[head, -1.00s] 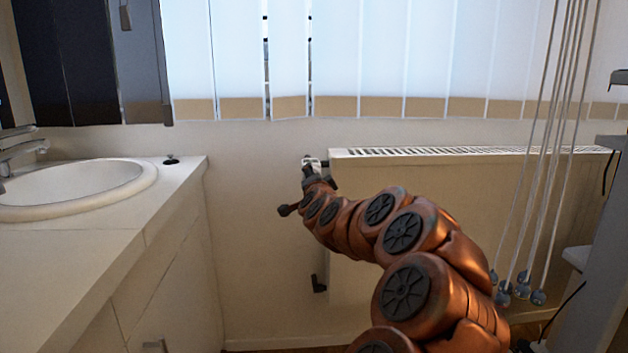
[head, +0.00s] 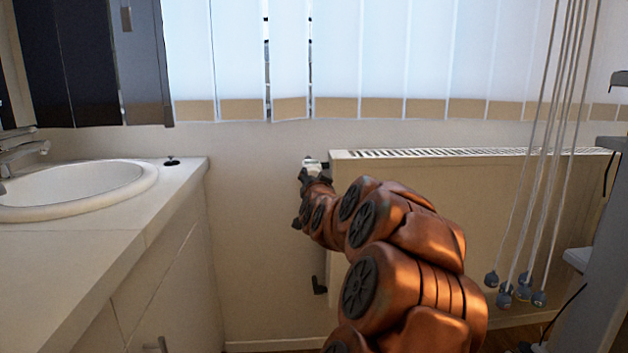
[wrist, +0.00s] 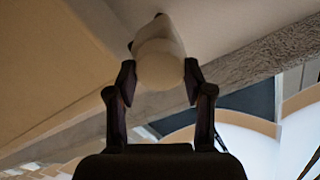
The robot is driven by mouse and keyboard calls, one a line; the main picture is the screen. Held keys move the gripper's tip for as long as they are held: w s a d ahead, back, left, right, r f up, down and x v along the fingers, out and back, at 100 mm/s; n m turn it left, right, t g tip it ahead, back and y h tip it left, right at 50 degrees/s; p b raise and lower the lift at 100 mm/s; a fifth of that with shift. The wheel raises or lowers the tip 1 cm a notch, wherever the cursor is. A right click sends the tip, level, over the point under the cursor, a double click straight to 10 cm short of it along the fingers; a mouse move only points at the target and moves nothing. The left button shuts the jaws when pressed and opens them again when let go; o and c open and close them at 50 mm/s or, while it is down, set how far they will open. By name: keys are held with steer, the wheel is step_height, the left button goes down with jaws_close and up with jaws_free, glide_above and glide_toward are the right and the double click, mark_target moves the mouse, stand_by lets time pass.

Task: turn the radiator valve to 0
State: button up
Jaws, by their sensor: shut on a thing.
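The radiator valve (wrist: 160,62) is a pale rounded knob in the upper middle of the wrist view. In the head view its white top (head: 312,164) shows at the radiator's upper left corner. My gripper (wrist: 160,80) has one finger on each side of the knob and is shut on it. In the head view my gripper (head: 315,176) is small and partly hidden by my arm. The radiator (head: 540,215) is a cream panel with a slotted top, partly covered by my arm. No scale or number on the valve can be read.
A counter (head: 80,250) with a white sink (head: 75,188) stands at the left. Blind cords (head: 550,130) with blue weights hang in front of the radiator at the right. A grey upright (head: 600,250) stands at the far right. The wall left of the radiator is bare.

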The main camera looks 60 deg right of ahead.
stand_by(0.3)
steer(key=o, duration=1.2)
steer(key=shift+c, duration=0.2)
steer(key=v, duration=1.2)
